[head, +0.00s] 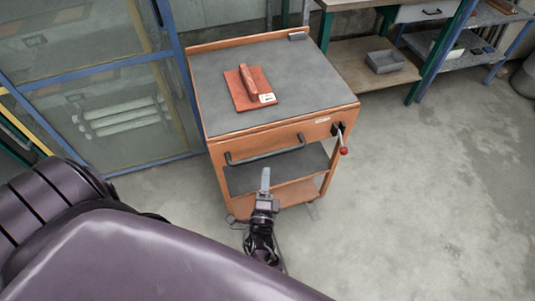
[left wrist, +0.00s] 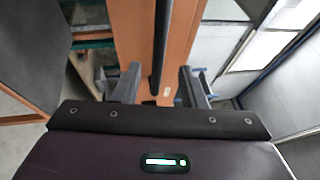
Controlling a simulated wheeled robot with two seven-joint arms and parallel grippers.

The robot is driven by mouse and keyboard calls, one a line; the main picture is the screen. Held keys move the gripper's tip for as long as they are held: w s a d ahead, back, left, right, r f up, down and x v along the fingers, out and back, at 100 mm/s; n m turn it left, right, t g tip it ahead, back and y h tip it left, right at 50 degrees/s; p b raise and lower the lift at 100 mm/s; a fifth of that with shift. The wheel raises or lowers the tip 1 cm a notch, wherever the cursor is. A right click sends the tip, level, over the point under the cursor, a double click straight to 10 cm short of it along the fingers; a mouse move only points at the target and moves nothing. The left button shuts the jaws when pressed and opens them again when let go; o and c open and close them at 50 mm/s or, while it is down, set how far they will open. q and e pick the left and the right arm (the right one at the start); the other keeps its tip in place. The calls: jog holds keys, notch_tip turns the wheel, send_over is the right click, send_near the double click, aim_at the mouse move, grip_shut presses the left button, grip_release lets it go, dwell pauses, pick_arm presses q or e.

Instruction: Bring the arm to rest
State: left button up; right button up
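My left gripper (head: 265,180) is in front of the orange cart (head: 264,142), below its dark handle bar (head: 265,150) in the head view. In the left wrist view, the left gripper (left wrist: 159,76) has its two fingers well apart. The dark handle bar (left wrist: 161,42) shows between and beyond them, against the orange front. I see nothing held, and I cannot tell the exact gap to the bar. My right gripper is not in view.
A red float-like tool (head: 244,93) lies on the cart's grey top. A lever with a red knob (head: 343,150) sticks out at its right. A glazed blue-framed partition (head: 110,70) stands left; a workbench (head: 375,65) stands behind right. The floor at right is clear.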

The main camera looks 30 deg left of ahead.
pick_arm(q)
jog(key=s+f+n+g+h, duration=0.3)
jog(key=s+f+g, duration=0.15)
jog(key=f, duration=0.75)
jog(key=s+f+n+g+h, duration=0.2)
jog(key=s+f+g, duration=0.25)
jog(key=f, duration=0.65)
jog(key=s+f+n+g+h, duration=0.2)
jog(key=s+f, duration=0.4)
jog(key=s, duration=0.5)
jog(key=s+f+n+g+h, duration=0.1)
jog(key=s+f+n+g, duration=0.3)
jog(key=s, duration=0.8)
notch_tip(320, 180, down, 2)
jog(key=shift+s+d+f+g+h, duration=0.15)
jog(key=shift+d+g+h, duration=0.2)
jog(key=shift+g, duration=0.75)
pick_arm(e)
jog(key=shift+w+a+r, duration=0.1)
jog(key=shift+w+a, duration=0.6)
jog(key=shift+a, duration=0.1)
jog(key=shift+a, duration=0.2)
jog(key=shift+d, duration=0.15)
pick_arm(q)
jog(key=shift+a, duration=0.1)
jog(key=shift+c, duration=0.4)
